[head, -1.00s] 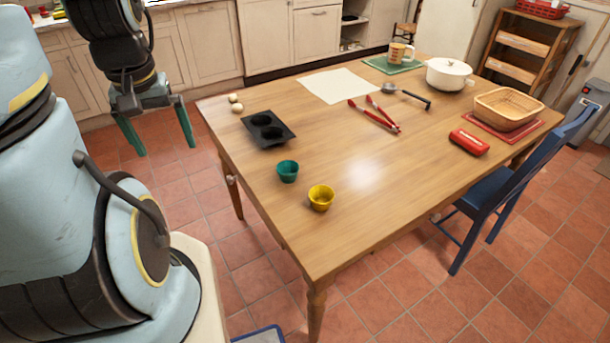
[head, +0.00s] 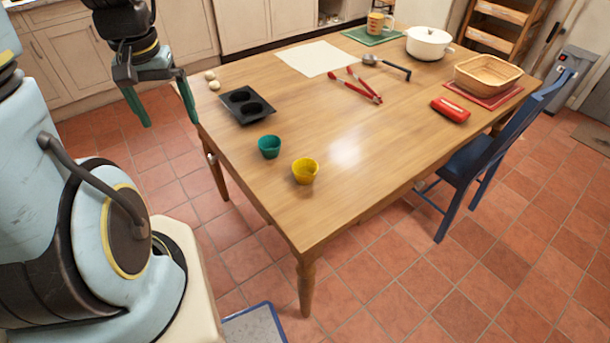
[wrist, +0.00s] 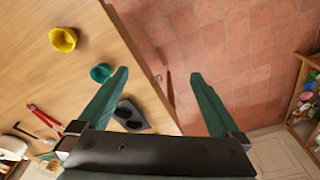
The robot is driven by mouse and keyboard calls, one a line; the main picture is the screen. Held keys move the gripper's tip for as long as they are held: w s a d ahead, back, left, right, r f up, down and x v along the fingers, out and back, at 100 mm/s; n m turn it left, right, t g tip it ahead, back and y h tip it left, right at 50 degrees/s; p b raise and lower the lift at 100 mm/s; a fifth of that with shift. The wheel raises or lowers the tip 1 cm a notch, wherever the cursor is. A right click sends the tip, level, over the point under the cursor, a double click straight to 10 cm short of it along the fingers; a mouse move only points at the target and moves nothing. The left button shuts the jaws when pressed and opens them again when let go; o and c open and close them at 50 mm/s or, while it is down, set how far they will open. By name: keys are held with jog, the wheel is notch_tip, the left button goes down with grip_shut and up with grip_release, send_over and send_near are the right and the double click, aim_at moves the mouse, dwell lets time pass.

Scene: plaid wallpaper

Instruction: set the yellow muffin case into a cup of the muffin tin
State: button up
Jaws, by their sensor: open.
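The yellow muffin case (head: 305,171) stands upright on the wooden table near its front left edge. It also shows in the wrist view (wrist: 63,39), at upper left. The black muffin tin (head: 262,118) lies on the table's left side, with two cups showing; both look empty. In the wrist view the tin (wrist: 147,122) is partly hidden behind my gripper. A teal muffin case (head: 269,146) stands between the tin and the yellow case. My gripper (head: 168,110) is open and empty, left of the table and off its edge. In the wrist view its two green fingers (wrist: 163,88) are wide apart.
Two small pale round things (head: 211,80) lie behind the tin. Red tongs (head: 360,90), a ladle (head: 385,66), a white sheet (head: 314,58), a red case (head: 450,109) and a basket (head: 488,76) lie farther off. A blue chair (head: 475,160) stands at right.

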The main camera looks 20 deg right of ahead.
jog(key=d+f+m+g+b, duration=0.1)
jog(key=d+f+m+b, duration=0.45)
jog(key=d, duration=1.05)
jog(key=m, duration=0.6)
send_over(305, 168)
jog(key=s+a, duration=0.1)
jog(key=s, duration=0.1)
notch_tip(305, 168, down, 6)
jog(key=f, duration=0.1)
notch_tip(305, 168, down, 10)
jog(key=shift+r+p, duration=0.25)
jog(key=shift+p, duration=0.95)
jog(key=shift+c, duration=0.2)
jog(key=c, duration=1.2)
